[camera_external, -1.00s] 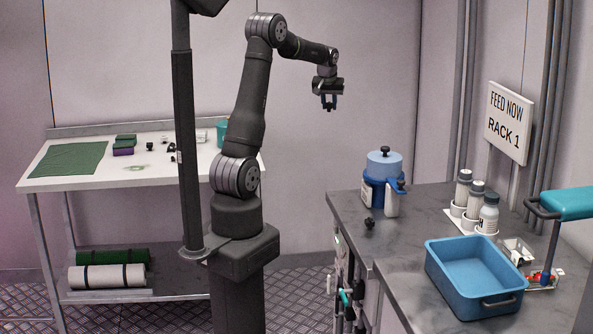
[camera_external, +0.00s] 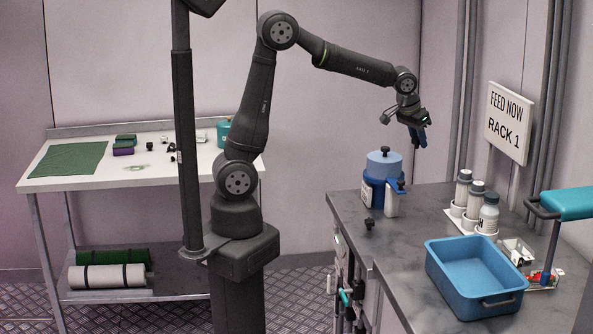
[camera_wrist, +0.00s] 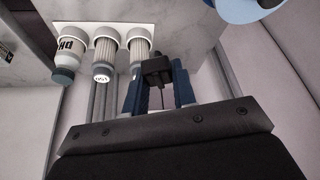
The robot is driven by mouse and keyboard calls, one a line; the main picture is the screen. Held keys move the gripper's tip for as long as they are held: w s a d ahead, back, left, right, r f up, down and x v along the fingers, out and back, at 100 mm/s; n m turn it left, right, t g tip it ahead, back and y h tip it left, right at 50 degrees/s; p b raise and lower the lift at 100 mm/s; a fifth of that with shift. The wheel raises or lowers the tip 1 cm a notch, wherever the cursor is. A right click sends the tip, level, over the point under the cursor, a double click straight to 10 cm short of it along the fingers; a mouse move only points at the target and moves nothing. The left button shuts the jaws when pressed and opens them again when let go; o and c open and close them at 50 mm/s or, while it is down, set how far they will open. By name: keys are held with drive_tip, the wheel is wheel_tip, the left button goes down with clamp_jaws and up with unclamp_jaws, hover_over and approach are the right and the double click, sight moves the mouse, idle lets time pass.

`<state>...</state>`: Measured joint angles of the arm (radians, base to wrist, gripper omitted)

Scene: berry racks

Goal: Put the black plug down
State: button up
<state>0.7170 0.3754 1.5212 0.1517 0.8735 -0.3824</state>
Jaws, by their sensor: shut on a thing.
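My gripper (camera_external: 419,136) is in the air above the back of the grey counter, right of the blue canister's top. The wrist view shows the blue fingers of my gripper (camera_wrist: 158,78) shut on a small black plug (camera_wrist: 156,68), with nothing under it touching. In the external view the held plug cannot be made out between the fingers. Another black knob-like piece (camera_external: 370,223) stands on the counter (camera_external: 400,262) near its left edge.
A blue tub (camera_external: 468,300) and a teal-handled device (camera_external: 566,205) take up the front right. Bare counter lies between canister and tub.

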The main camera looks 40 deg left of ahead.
drive_tip(key=s+d+m+g+h, duration=0.1)
drive_tip(key=s+d+m, duration=0.1)
drive_tip(key=s+d, duration=0.55)
drive_tip(key=s+d+m, duration=0.2)
drive_tip(key=s+d, duration=0.2)
drive_tip(key=s, duration=0.6)
hover_over(434, 231)
drive_tip(key=s, duration=0.1)
drive_tip(key=f, duration=2)
drive_tip(key=shift+s+a, duration=0.1)
drive_tip(key=shift+a, duration=0.3)
drive_tip(key=shift+f, duration=1.95)
drive_tip(key=shift+f, duration=0.15)
drive_tip(key=o, duration=0.9)
drive_tip(key=shift+o, duration=0.2)
